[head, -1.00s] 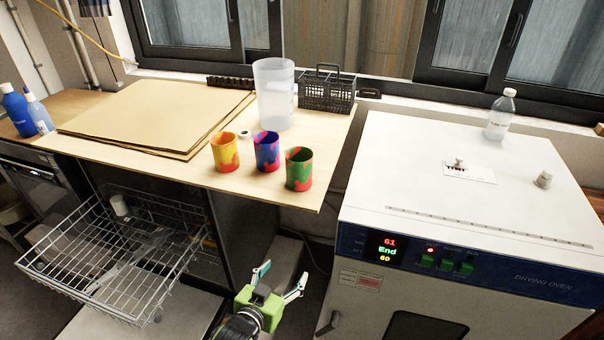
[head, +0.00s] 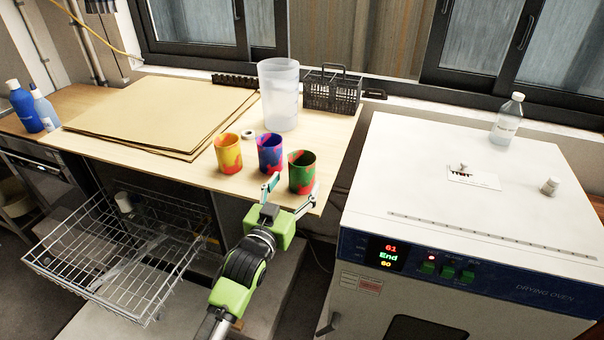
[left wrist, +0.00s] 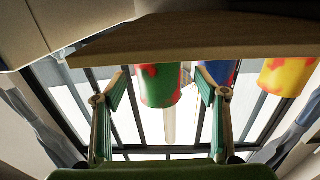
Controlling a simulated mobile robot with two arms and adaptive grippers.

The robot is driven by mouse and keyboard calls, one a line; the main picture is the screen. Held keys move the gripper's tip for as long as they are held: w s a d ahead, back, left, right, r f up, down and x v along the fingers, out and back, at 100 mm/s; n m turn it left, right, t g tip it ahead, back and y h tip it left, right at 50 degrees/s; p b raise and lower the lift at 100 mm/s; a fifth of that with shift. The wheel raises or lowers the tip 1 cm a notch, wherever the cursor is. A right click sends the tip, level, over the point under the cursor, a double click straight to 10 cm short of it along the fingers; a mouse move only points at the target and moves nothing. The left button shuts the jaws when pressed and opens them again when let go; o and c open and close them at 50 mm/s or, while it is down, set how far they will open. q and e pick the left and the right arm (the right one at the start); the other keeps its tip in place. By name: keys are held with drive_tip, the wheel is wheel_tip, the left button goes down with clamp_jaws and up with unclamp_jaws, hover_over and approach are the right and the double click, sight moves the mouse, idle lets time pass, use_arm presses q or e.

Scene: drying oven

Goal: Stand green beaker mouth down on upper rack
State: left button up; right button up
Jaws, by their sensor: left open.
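The green beaker (head: 302,176), green with red patches, stands mouth up at the front right edge of the wooden worktop (head: 215,178). My left gripper (head: 290,198) is open at this edge, with a finger on either side of the green beaker's lower part in the head view. In the left wrist view, which appears upside down, the green beaker (left wrist: 160,84) shows between and beyond the open fingers (left wrist: 165,120). I see no contact. The pulled-out wire rack (head: 105,262) is at lower left. My right gripper is not in view.
The blue-red beaker (head: 270,153) and the yellow-red beaker (head: 228,154) stand left of the green one. A clear pitcher (head: 280,95) and black basket (head: 331,92) are behind. The drying oven (head: 450,220) stands right. A white cup (head: 123,202) is at the rack's back.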

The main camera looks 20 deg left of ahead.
use_arm(q)
drive_tip(key=shift+w+d+r, duration=0.1)
drive_tip(key=shift+w+r, duration=0.1)
drive_tip(key=shift+w, duration=0.25)
drive_tip(key=w, duration=0.3)
drive_tip(key=w+p, duration=0.1)
drive_tip(key=shift+w+d+f, duration=0.15)
drive_tip(key=shift+d+f, duration=0.05)
drive_tip(key=shift+d, duration=0.05)
drive_tip(key=c, duration=1.1)
